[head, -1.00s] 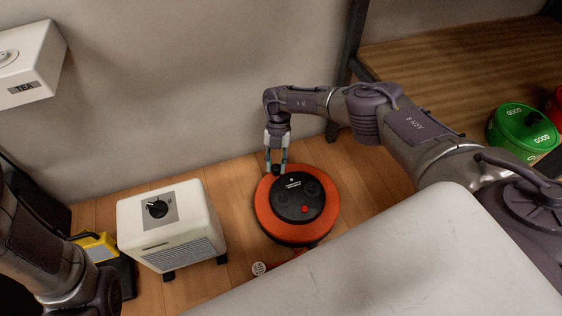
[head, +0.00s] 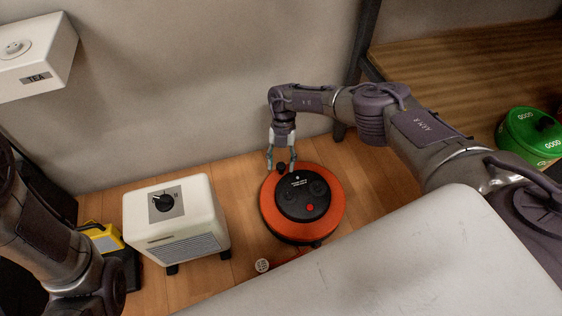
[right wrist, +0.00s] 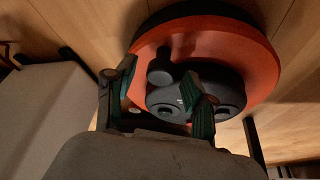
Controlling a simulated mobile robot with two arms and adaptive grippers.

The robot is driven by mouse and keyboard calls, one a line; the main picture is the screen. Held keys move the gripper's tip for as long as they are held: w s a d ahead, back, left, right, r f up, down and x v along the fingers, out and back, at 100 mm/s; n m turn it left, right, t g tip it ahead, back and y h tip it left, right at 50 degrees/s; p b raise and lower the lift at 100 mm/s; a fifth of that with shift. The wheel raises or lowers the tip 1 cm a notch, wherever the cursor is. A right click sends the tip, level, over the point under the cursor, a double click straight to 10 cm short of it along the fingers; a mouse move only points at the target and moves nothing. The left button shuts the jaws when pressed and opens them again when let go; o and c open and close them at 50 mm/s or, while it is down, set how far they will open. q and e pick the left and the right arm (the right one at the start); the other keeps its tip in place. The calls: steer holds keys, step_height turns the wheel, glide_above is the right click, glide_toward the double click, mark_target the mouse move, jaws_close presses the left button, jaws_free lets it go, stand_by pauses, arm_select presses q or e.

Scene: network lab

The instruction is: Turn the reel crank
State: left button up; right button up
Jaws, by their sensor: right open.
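The orange reel (head: 333,216) lies flat on the wooden floor, with a dark hub (head: 303,203) in its centre. Its crank knob (head: 281,167), a small black peg, stands at the far-left side of the hub. The right wrist view also shows the knob (right wrist: 160,68) and the orange rim (right wrist: 250,62). My right gripper (head: 281,161) points down over the knob. Its fingers are apart, one on each side of the knob, and it looks free between them. The right wrist view shows both fingertips (right wrist: 158,80). Only a part of my left arm shows at lower left; its gripper is out of view.
A white heater (head: 195,218) with a dial stands left of the reel. A yellow item (head: 103,237) is behind my left arm. A white surface (head: 400,255) fills the lower right. A wooden shelf (head: 460,65) with a green reel (head: 525,135) is at right. A round tag (head: 262,265) lies in front.

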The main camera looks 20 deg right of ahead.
steer(key=shift+r, duration=0.1)
steer(key=v, duration=0.7)
steer(key=shift+r, duration=0.2)
